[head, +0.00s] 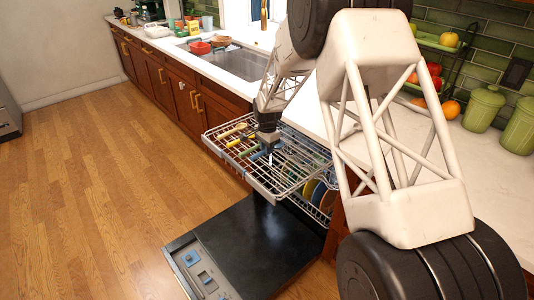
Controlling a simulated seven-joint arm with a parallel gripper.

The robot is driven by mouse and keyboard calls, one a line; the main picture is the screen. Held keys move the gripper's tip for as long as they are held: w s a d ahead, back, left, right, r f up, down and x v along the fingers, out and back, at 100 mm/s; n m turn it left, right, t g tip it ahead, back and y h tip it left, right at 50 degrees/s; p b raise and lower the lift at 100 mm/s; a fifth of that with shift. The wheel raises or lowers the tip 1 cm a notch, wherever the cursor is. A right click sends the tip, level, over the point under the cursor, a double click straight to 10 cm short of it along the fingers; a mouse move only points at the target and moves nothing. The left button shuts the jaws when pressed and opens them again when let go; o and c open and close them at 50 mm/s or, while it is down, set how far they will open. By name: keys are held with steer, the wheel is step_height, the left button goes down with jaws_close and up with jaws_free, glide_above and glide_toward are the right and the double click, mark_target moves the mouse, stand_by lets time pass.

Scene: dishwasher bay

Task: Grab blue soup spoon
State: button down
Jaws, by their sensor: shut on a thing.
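My gripper (269,150) points down into the pulled-out upper rack (262,186) of the dishwasher. It is shut on a thin blue utensil, the blue soup spoon (257,155), at the level of the rack's wires. The spoon is small in the picture and my fingers partly hide it.
The open dishwasher door (245,245) lies low in front. Colored plates (318,195) stand in the lower rack. The counter (400,150) behind holds green canisters (483,108) and a fruit stand. The sink (232,62) is further back. The wooden floor at left is clear.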

steer(key=s+d, duration=0.1)
steer(key=s, duration=0.4)
steer(key=s+d, duration=0.2)
steer(key=s, duration=0.3)
steer(key=s+d+r, duration=0.1)
steer(key=s, duration=0.4)
steer(key=shift+d, duration=0.2)
steer(key=shift+r, duration=0.1)
